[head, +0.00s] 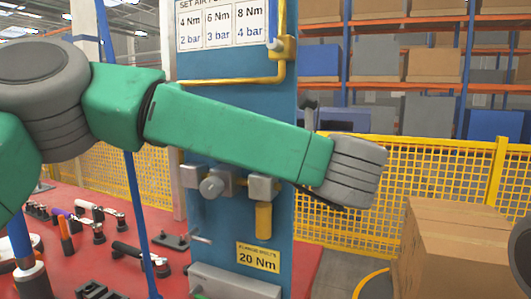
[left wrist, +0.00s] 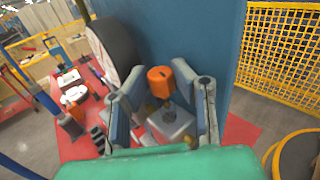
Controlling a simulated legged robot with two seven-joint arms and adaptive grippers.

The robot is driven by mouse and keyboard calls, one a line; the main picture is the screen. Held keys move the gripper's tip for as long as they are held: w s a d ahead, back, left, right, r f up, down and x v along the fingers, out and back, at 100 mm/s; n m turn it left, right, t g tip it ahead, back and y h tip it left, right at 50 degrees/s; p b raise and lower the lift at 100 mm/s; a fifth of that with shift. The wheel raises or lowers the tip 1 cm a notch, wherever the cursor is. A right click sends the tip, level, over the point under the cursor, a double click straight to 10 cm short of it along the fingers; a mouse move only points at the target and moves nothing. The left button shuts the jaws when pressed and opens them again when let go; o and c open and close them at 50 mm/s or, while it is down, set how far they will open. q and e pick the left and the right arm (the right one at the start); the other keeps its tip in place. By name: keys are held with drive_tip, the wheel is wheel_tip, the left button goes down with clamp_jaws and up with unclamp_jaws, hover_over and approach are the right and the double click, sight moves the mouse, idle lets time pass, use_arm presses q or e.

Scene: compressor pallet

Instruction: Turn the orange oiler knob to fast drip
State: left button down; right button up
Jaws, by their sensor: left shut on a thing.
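The orange oiler knob (left wrist: 160,80) stands on a short dark stem above a grey block (left wrist: 170,122) in the left wrist view, beside the blue panel. My left gripper (left wrist: 168,88) has one finger on each side of the knob and is shut on it. The exact contact is hard to see. In the head view my green left arm crosses in front of the blue panel (head: 225,235) and hides the knob and the fingers.
A yellow pipe (head: 230,81) and a torque chart (head: 222,22) are on the panel above my arm. A red surface (head: 75,195) with several tools lies at left. A cardboard box (head: 450,250) stands at right, before a yellow mesh fence (head: 430,170).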

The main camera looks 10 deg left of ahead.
use_arm(q)
drive_tip(key=shift+d, duration=0.1)
idle(0.3)
drive_tip(key=c, duration=1.6)
unclamp_jaws()
drive_tip(key=m+t+h+p, duration=0.1)
drive_tip(key=m+h+p, duration=0.2)
drive_tip(key=h+p, duration=0.1)
drive_tip(key=a+m+t+h+p, duration=0.1)
drive_tip(key=m+h+p, duration=0.2)
drive_tip(key=h, duration=0.1)
drive_tip(key=m+t+h+p, duration=0.2)
drive_tip(key=m+h+p, duration=0.1)
drive_tip(key=h+p, duration=0.1)
drive_tip(key=shift+s+a+r+h+p, duration=0.15)
drive_tip(key=shift+r+h+p, duration=0.2)
drive_tip(key=shift+h, duration=0.45)
drive_tip(key=shift+s+a+f+b, duration=0.1)
drive_tip(key=shift+s+a+b, duration=0.15)
drive_tip(key=shift+s+b, duration=2.3)
drive_tip(key=shift+s+a+f+b, duration=0.15)
drive_tip(key=shift+s+a+b, duration=0.1)
drive_tip(key=shift+s+b, duration=2.3)
drive_tip(key=shift+s+a+f+b, duration=0.1)
drive_tip(key=shift+s+a+b, duration=0.15)
drive_tip(key=shift+s+b, duration=2.3)
